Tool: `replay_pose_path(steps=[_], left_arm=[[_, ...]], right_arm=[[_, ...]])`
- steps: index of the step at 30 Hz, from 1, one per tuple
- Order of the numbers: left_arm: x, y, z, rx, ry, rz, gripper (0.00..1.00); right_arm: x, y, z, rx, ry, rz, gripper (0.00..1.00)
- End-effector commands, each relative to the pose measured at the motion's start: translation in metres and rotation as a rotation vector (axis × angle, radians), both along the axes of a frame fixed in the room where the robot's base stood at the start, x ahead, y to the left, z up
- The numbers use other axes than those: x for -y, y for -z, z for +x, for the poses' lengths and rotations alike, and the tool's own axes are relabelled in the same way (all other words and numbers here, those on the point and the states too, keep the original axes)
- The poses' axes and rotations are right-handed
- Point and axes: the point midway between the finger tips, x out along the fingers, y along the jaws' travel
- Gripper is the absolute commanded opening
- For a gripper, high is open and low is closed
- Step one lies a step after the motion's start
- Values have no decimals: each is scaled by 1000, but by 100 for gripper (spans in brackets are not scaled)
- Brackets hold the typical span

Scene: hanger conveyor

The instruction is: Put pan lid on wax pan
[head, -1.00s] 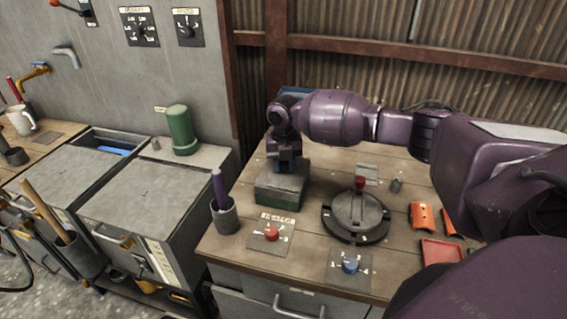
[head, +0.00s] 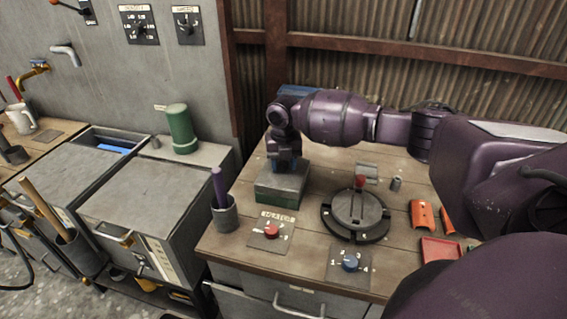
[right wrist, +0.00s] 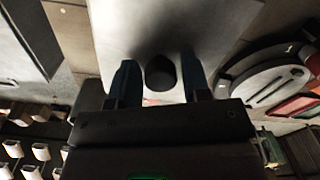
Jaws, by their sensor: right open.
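A green box with a flat grey top (head: 283,186), which I take to be the wax pan with its lid on, stands on the wooden bench. In the right wrist view the grey lid (right wrist: 125,30) fills the upper middle, with a short dark round knob (right wrist: 160,72) standing on it. My right gripper (head: 284,164) is directly above the lid, pointing down. In the right wrist view its two blue fingers (right wrist: 158,82) are open on either side of the knob, with gaps showing. The inside of the box is hidden. My left gripper is not in view.
A round black-and-grey fixture with a red knob (head: 356,215) stands right of the box. A grey cup with a purple handle (head: 224,214) stands at left. Red (head: 270,231) and blue (head: 350,263) dials sit at the front. Orange parts (head: 422,215) and a red tray (head: 440,250) lie right.

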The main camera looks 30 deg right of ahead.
Motion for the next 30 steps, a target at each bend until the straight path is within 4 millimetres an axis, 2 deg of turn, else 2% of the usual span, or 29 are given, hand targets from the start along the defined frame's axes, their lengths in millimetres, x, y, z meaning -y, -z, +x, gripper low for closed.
replay_pose_path(steps=[1,6,17,20,30], left_arm=[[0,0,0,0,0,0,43],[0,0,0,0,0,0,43],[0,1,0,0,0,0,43],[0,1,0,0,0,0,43],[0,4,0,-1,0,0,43]], right_arm=[[0,0,0,0,0,0,50],[0,0,0,0,0,0,74],[0,-3,0,1,0,0,74],[0,-15,1,1,-1,0,74],[0,-76,0,2,0,0,74]])
